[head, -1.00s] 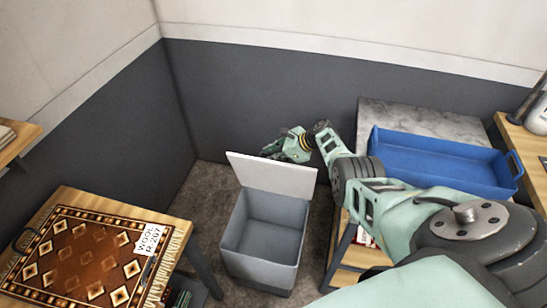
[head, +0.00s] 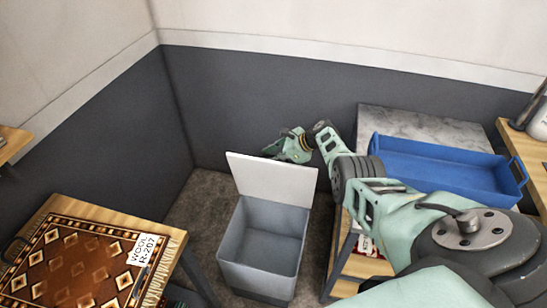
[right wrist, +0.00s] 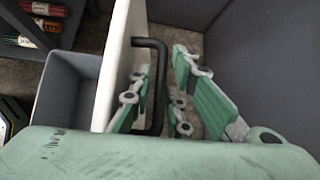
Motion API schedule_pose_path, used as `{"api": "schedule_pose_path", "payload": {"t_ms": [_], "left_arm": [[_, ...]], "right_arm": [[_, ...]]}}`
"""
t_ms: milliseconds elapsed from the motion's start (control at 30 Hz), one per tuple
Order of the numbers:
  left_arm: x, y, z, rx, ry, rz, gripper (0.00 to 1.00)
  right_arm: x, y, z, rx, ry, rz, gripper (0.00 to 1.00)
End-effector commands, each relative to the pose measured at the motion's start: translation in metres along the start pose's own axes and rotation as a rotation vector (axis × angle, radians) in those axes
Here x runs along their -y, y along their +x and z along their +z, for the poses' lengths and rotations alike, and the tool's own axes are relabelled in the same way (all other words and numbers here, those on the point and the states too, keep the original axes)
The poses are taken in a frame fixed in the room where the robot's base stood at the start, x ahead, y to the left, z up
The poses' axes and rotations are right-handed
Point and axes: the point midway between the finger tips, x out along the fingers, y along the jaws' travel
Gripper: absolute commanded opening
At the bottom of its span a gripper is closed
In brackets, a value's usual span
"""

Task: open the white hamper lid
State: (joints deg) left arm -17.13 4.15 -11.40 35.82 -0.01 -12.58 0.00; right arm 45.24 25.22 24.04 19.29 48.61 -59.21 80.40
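The grey hamper (head: 262,262) stands on the floor with its white lid (head: 272,177) raised, nearly upright at the back edge. The inside is visible and looks empty. My right gripper (head: 290,147) is behind the lid, its fingertips hidden there in the head view. In the right wrist view the white lid (right wrist: 118,60) is edge-on, with a black bar handle (right wrist: 157,90) on its outer face. The fingers of my right gripper (right wrist: 162,68) are apart, one on either side of the handle, with a gap on the right. My left gripper is not in view.
A wooden table (head: 172,246) with a patterned rug (head: 75,262) and a label stands at left. A marble-topped table (head: 385,117) with a blue tray (head: 440,160) stands at right. Grey walls meet behind the hamper, and carpet is free left of it.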

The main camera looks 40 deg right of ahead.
Motion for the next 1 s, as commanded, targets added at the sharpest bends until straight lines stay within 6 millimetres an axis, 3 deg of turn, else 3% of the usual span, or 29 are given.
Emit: {"api": "schedule_pose_path", "payload": {"t_ms": [467, 700, 1000], "left_arm": [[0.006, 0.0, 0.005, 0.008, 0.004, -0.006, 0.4], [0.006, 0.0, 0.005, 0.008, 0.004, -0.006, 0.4], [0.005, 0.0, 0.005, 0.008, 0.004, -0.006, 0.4]], "right_arm": [[0.002, -0.009, -0.001, 0.001, 0.002, -0.004, 0.17], [0.0, -0.03, -0.001, -0.001, -0.001, -0.002, 0.17], [0.001, -0.081, -0.001, 0.0, 0.0, -0.003, 0.17]]}}
